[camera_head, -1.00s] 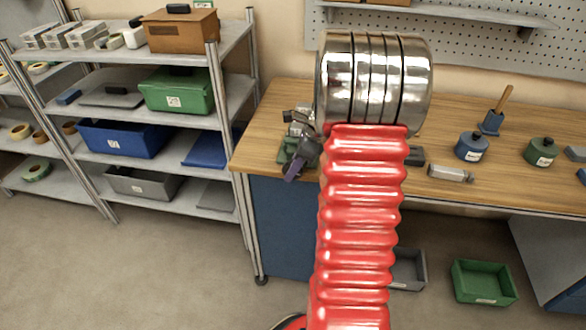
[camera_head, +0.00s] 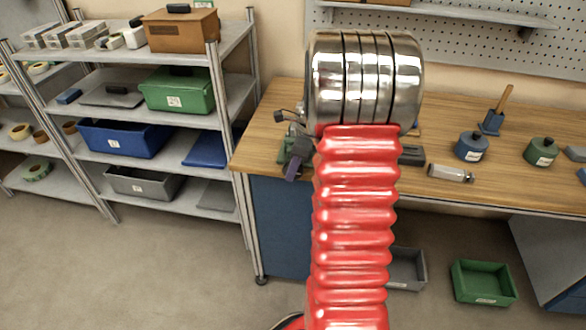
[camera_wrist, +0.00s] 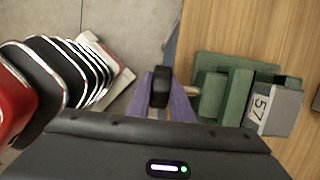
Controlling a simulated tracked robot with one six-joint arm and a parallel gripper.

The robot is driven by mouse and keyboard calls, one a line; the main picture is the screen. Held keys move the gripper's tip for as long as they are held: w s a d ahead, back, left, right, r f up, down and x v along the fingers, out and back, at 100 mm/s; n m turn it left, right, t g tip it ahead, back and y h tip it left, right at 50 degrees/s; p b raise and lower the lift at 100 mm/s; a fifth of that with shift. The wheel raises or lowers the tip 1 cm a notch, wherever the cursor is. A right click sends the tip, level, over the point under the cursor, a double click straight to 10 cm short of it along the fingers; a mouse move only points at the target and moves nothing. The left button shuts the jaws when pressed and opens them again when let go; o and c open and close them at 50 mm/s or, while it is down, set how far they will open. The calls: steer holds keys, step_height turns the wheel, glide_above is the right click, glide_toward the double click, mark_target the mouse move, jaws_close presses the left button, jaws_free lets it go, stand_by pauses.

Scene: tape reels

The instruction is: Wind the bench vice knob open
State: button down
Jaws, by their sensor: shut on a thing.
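The bench vice (camera_wrist: 232,95) is green, with a grey block labelled 57 at its right end in the wrist view. Its black knob (camera_wrist: 160,87) is on the vice's left side, on a short metal spindle. My gripper (camera_wrist: 164,96) has purple fingers, one on each side of the knob, and is shut on it. In the head view the vice (camera_head: 283,148) is a small green patch at the left end of the workbench, mostly hidden by my arm. My gripper (camera_head: 293,170) shows there at the bench's edge, with the knob hidden.
The wooden workbench (camera_head: 440,190) holds a blue pot (camera_head: 472,147), a green pot (camera_head: 541,152) and a small metal-and-glass item (camera_head: 450,173). Shelves with bins stand to the left. A green bin (camera_head: 483,282) and a grey bin (camera_head: 407,269) are on the floor.

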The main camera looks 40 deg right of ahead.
steer(key=g+h, duration=0.3)
steer(key=shift+w+g, duration=0.3)
steer(key=shift+w, duration=0.05)
steer(key=g+h, duration=0.3)
steer(key=g, duration=0.1)
steer(key=shift+w+a+f, duration=0.1)
steer(key=shift+a, duration=0.05)
steer(key=g+h, duration=0.3)
steer(key=g, duration=0.1)
steer(key=shift+f, duration=0.2)
steer(key=shift+g+h, duration=1.1)
steer(key=shift+g, duration=0.3)
steer(key=c, duration=1.6)
jaws_free()
steer(key=shift+a, duration=0.1)
